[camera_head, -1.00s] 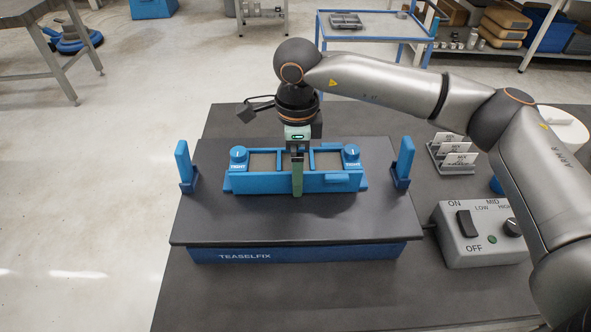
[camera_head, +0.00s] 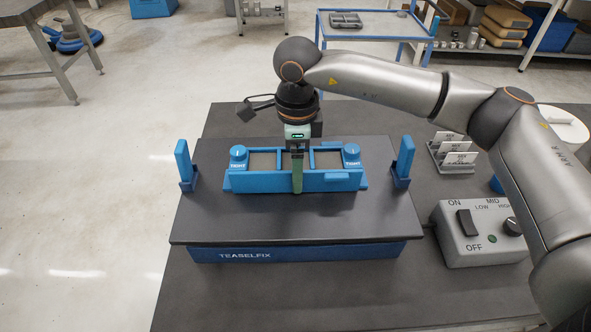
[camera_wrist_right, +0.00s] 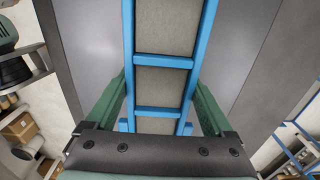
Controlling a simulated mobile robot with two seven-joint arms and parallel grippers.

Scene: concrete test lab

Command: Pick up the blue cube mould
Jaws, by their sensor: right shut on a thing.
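The blue cube mould (camera_head: 330,181) is a long blue frame with grey-filled compartments and a TIGHT-labelled knob at each end. It sits level over the dark vibrating table top; whether it touches the top is unclear. My right gripper (camera_head: 297,168) points down over its middle, shut across its width, one green finger on the front wall. The far finger is hidden in the head view. In the right wrist view, the fingers lie along both long sides of the mould (camera_wrist_right: 158,62). My left gripper is not in view.
Blue upright clamps stand left (camera_head: 184,166) and right (camera_head: 403,162) of the mould, apart from it. A grey control box (camera_head: 475,236) with a switch and dial is at the right. A card holder (camera_head: 453,155) stands behind it. The front of the vibrating table (camera_head: 290,225) is clear.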

